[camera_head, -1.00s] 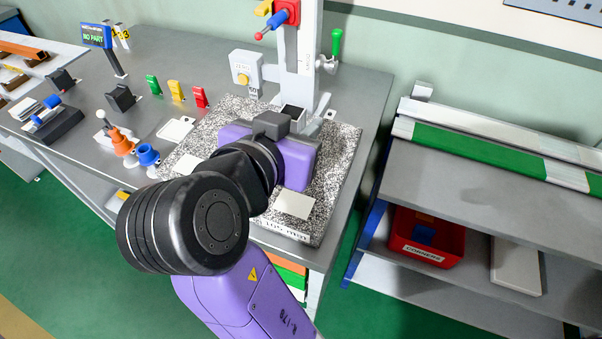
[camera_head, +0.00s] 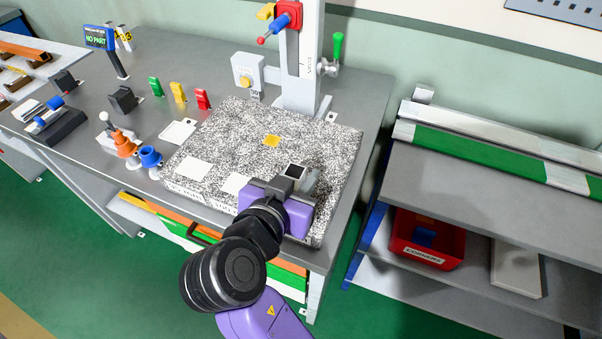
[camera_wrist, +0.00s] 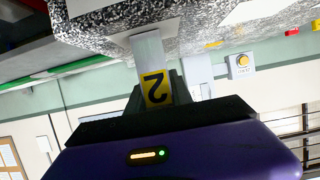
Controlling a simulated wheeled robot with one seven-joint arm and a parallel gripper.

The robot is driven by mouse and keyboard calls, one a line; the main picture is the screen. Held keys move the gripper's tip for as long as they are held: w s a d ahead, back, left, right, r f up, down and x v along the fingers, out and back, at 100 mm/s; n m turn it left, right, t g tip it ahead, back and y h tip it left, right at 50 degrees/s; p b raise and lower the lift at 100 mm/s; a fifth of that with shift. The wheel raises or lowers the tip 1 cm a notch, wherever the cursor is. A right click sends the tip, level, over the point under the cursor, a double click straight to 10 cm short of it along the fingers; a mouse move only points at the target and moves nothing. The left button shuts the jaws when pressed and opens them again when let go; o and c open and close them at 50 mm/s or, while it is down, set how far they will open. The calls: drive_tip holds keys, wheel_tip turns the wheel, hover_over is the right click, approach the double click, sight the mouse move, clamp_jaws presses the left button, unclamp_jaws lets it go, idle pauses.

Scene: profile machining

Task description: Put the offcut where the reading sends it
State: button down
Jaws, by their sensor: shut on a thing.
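My gripper (camera_head: 300,179) is over the front right part of the speckled granite plate (camera_head: 222,125). It is shut on the offcut (camera_head: 293,171), a pale hollow piece with a dark square opening. In the wrist view the offcut (camera_wrist: 149,48) sits between the dark fingers (camera_wrist: 156,88) and has a yellow tag reading 2 (camera_wrist: 155,89). I cannot tell whether it touches the plate. A small display (camera_head: 97,38) at the left reads NO PART. The gauge column (camera_head: 306,60) with a red head stands behind the plate, above a bare yellow square (camera_head: 271,141).
White patches (camera_head: 194,168) mark the plate's front. Green, yellow and red tags (camera_head: 177,91) stand left of it. A red bin marked CORNERS (camera_head: 424,255) sits on the right rack's lower shelf (camera_head: 470,275). Orange and blue holders (camera_head: 149,156) stand at the bench's front left.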

drive_tip(key=shift+f, duration=0.15)
drive_tip(key=c, duration=1.1)
unclamp_jaws()
drive_tip(key=shift+r, duration=0.25)
drive_tip(key=b+v, duration=0.1)
drive_tip(key=v, duration=1.1)
